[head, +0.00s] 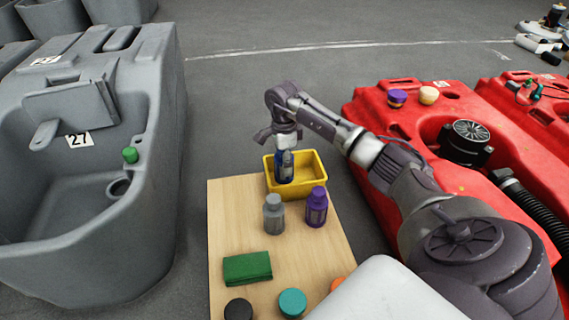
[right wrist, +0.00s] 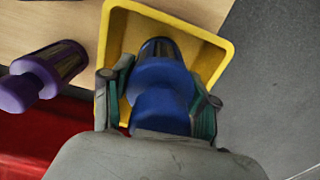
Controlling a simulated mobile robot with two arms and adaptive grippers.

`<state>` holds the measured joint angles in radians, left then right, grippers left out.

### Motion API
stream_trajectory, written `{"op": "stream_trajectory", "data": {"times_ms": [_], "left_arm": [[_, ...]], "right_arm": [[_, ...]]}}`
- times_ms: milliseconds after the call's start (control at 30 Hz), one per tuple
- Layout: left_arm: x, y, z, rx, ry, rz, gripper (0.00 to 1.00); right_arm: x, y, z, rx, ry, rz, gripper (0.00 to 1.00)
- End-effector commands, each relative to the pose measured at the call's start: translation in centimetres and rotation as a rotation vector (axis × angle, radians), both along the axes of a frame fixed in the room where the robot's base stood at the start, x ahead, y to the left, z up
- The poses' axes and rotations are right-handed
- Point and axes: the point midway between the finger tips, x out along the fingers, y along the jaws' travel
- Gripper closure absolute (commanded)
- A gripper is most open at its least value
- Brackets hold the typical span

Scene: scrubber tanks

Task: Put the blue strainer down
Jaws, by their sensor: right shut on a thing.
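The blue strainer (head: 279,168) looks like a dark blue, bottle-shaped piece and is upright in the head view. My right gripper (head: 285,156) is shut on it from above, with a finger on each side. The strainer is inside the outline of the yellow bin (head: 315,183); I cannot tell whether it touches the bin's floor. In the right wrist view, the blue strainer (right wrist: 163,82) lies between the fingers of my right gripper (right wrist: 158,103), over the yellow bin (right wrist: 117,45). My left gripper is not in view.
A grey bottle (head: 273,216) and a purple bottle (head: 316,208) stand close before the bin on the wooden table (head: 230,215). A green block (head: 247,268) and several round caps lie nearer. A grey tank (head: 150,200) stands left, a red tank (head: 390,120) right.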

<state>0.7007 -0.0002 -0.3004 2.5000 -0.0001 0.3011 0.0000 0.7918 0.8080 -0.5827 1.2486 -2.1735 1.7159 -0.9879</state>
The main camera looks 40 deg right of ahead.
Motion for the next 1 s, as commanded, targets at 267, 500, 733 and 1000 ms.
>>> {"op": "stream_trajectory", "data": {"times_ms": [267, 500, 733, 1000], "left_arm": [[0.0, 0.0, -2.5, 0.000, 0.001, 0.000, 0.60], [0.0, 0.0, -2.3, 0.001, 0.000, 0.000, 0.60], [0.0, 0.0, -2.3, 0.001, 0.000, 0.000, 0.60], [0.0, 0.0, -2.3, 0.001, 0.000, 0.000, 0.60]], "right_arm": [[0.0, 0.0, -3.2, 0.001, 0.000, 0.000, 0.83], [0.0, 0.0, -3.1, 0.000, 0.001, 0.000, 0.83], [0.0, 0.0, -3.3, 0.000, 0.001, 0.000, 0.16], [0.0, 0.0, -3.3, 0.000, 0.001, 0.001, 0.16]]}}
